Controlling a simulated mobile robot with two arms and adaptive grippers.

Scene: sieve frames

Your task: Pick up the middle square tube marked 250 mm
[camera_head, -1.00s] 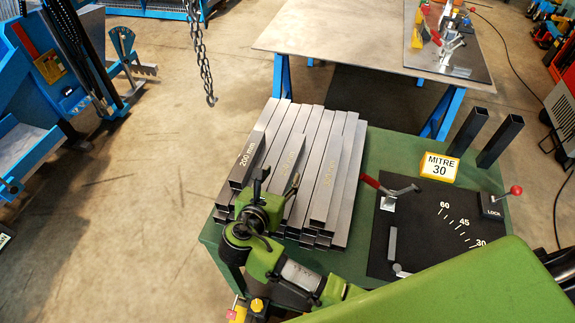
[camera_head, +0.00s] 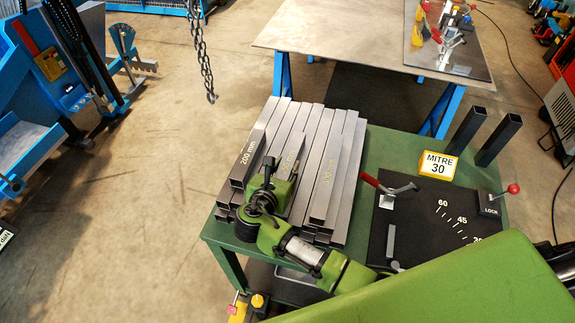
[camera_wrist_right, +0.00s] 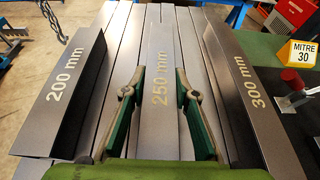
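The middle square tube marked 250 mm (camera_wrist_right: 159,62) lies lengthwise on a stack of grey steel tubes; it also shows in the head view (camera_head: 294,150). My right gripper (camera_head: 279,165) is over its near end. In the right wrist view, the green fingers of this gripper (camera_wrist_right: 160,82) stand one on each side of the 250 mm tube and look open. Whether they touch its sides I cannot tell. The tube marked 200 mm (camera_head: 249,152) lies to the left and the one marked 300 mm (camera_head: 328,175) to the right. My left gripper is not in view.
The stack sits on a green bench (camera_head: 382,147). To the right are a black mitre plate (camera_head: 425,235) with red-knobbed levers, a yellow MITRE 30 sign (camera_head: 438,165) and two upright dark tubes (camera_head: 498,140). A chain (camera_head: 205,60) hangs behind the stack.

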